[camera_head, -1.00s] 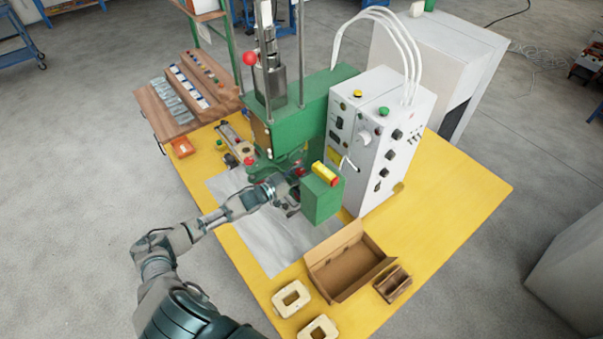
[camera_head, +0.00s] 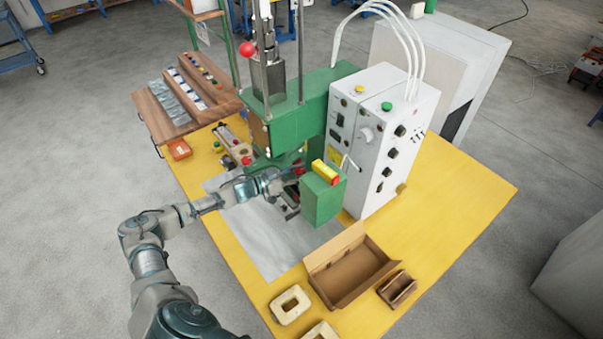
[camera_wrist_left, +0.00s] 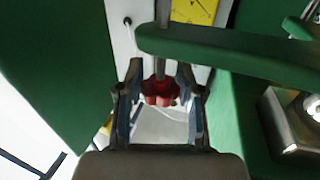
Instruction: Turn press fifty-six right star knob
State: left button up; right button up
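The green press (camera_head: 300,120) stands on the yellow table. In the left wrist view a red star knob (camera_wrist_left: 160,92) hangs on a grey rod below a green arm of the press. My left gripper (camera_wrist_left: 160,70) is open, with one finger on each side of the knob; I cannot tell whether either finger touches it. In the head view my left gripper (camera_head: 285,178) reaches in under the press head from the left, and the knob between its fingers is hidden there. My right gripper is not in view.
A green box (camera_head: 322,197) with a yellow-red top stands right of the gripper. The white control cabinet (camera_head: 378,150) is behind it. An open cardboard box (camera_head: 350,277) and pale ring parts (camera_head: 291,304) lie at the front. The table's right side (camera_head: 450,190) is clear.

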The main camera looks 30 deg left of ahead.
pick_arm(q)
jog(key=o, duration=0.4)
jog(key=shift+s+a+f, duration=0.1)
jog(key=shift+a+f, duration=0.05)
jog(key=shift+f, duration=0.1)
jog(key=shift+a, duration=0.1)
jog(key=shift+a, duration=0.1)
jog(key=v, duration=1.2)
